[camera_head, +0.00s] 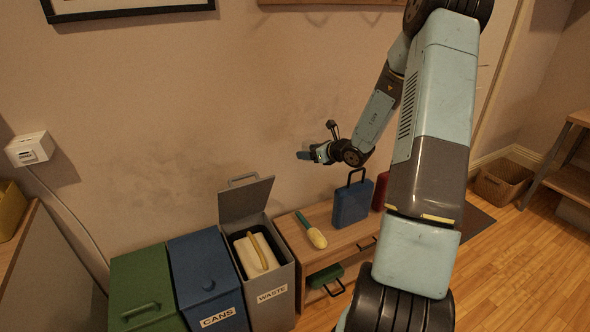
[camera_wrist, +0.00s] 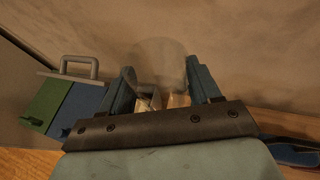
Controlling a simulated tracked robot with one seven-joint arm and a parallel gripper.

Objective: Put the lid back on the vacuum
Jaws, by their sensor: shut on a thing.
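My gripper (camera_head: 303,155) is raised in front of the wall, above the low wooden bench. In the wrist view its two blue fingers (camera_wrist: 168,88) are apart, with a faint see-through rounded piece (camera_wrist: 160,62) between them, which looks like the clear lid. My gripper is shut on it. The lid cannot be made out in the head view. I cannot surely pick out the vacuum. A cream body with a yellow handle (camera_head: 257,252) sits in the open grey waste bin. A green-handled thing with a cream end (camera_head: 313,235) lies on the bench.
The grey waste bin (camera_head: 284,272) has its lid (camera_head: 246,200) raised. Blue (camera_head: 205,280) and green (camera_head: 145,285) bins stand left of it. A blue case (camera_head: 352,204) stands on the bench (camera_head: 340,240), with a red case (camera_head: 380,190) behind my arm. The air around my gripper is clear.

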